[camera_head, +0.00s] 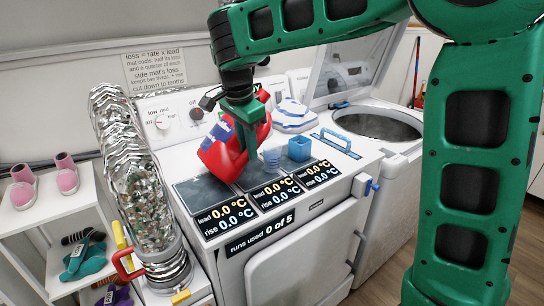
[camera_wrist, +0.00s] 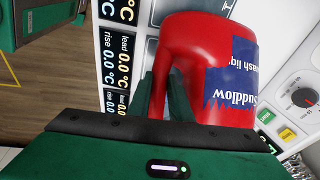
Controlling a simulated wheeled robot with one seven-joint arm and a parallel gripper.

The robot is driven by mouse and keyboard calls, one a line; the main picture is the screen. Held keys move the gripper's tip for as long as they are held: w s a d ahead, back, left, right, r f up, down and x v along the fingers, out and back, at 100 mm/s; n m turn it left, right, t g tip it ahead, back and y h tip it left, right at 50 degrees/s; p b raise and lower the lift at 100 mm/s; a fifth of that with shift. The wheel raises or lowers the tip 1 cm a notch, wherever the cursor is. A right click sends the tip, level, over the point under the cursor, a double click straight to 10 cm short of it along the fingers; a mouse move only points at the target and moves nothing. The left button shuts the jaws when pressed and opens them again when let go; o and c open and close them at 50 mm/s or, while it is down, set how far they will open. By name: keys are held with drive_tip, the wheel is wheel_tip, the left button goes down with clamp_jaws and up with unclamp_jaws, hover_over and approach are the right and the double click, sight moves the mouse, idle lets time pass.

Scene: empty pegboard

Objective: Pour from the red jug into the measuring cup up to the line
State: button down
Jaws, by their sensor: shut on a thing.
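The red jug (camera_head: 226,160) with a blue label is held tilted above the left part of the white machine's top. In the wrist view the jug (camera_wrist: 192,45) fills the upper middle, with part of its label visible. My gripper (camera_head: 242,125) is shut on the jug; in the wrist view its green fingers (camera_wrist: 164,95) are at the handle. A small clear cup (camera_head: 272,157), apparently the measuring cup, stands just right of the jug. Its line and its contents are too small to make out. The jug's mouth is not clearly visible.
A blue cube-shaped container (camera_head: 299,149) stands right of the cup. Dark mats (camera_head: 204,190) and temperature displays (camera_head: 226,215) line the machine's front. Folded cloths (camera_head: 292,114) lie behind. A foil duct (camera_head: 140,185) rises at left. An open-lidded washer (camera_head: 385,124) stands at right.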

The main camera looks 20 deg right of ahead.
drive_tip(key=shift+s+d+r+m+h+b, duration=0.1)
drive_tip(key=shift+d+r+m+h+b, duration=0.05)
drive_tip(key=shift+r+h+b, duration=0.15)
drive_tip(key=shift+s+d+r+m+h+b, duration=0.1)
drive_tip(key=shift+r+m+h, duration=0.1)
drive_tip(key=shift+r, duration=0.2)
drive_tip(key=shift+s+d+r+m+g+h+b, duration=0.35)
drive_tip(key=shift+d+g+h+b, duration=0.15)
drive_tip(key=shift+h+b, duration=0.3)
drive_tip(key=shift+s+d+r, duration=0.1)
drive_tip(key=shift+s+r, duration=0.05)
